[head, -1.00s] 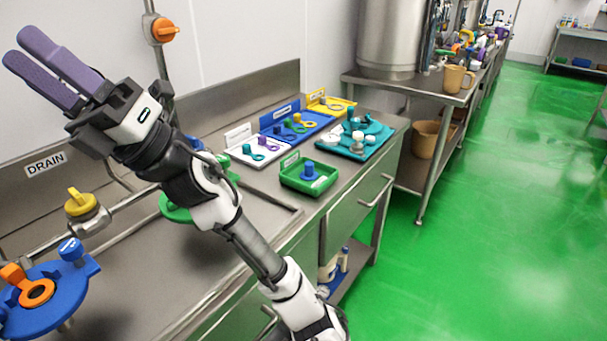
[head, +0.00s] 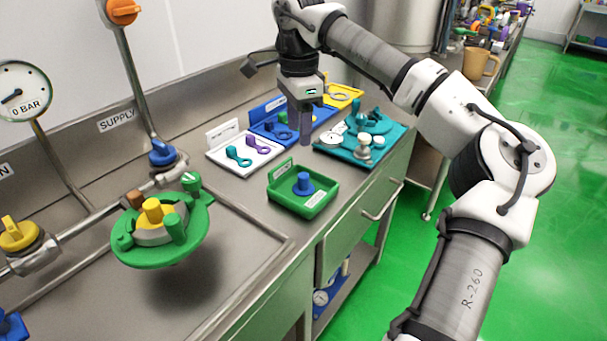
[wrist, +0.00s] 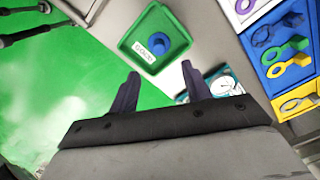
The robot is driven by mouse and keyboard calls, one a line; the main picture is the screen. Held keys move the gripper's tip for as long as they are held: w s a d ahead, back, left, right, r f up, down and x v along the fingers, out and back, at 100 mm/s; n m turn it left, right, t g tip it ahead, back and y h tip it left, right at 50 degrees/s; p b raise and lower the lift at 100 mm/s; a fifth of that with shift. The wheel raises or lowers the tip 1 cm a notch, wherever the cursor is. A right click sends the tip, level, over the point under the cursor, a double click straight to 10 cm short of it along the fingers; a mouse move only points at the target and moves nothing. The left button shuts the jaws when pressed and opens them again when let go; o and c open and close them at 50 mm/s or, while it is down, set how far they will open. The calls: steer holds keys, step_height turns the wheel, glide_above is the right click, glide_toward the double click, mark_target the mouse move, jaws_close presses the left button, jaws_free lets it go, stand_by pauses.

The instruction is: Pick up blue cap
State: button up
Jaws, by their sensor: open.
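The blue cap (head: 303,184) stands in a small green tray (head: 327,203) on the steel counter. In the wrist view the blue cap (wrist: 158,43) sits inside the green tray (wrist: 184,43), ahead of my fingertips. My gripper (head: 305,138) points down above the counter, behind and higher than the tray in the head view. Its two purple fingers are apart and empty, as they also show in the wrist view (wrist: 160,73). No finger touches the cap.
A white tray (head: 225,160) with teal and purple keys, a blue tray (head: 262,130), a yellow tray and a teal tray (head: 345,155) with fittings stand behind the green one. A green round fitting (head: 130,250) with a yellow knob is at the left.

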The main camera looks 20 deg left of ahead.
mark_target(303, 175)
step_height(303, 175, down, 8)
steer(key=shift+s+d+r, duration=0.1)
steer(key=shift+s+d, duration=0.05)
steer(key=shift+w+d+f+p, duration=0.15)
steer(key=shift+f+p, duration=0.25)
steer(key=shift+f, duration=1)
steer(key=shift+w+d+f+p, duration=0.1)
steer(key=shift+f+p, duration=0.25)
steer(key=shift+f, duration=1.05)
steer(key=c, duration=0.7)
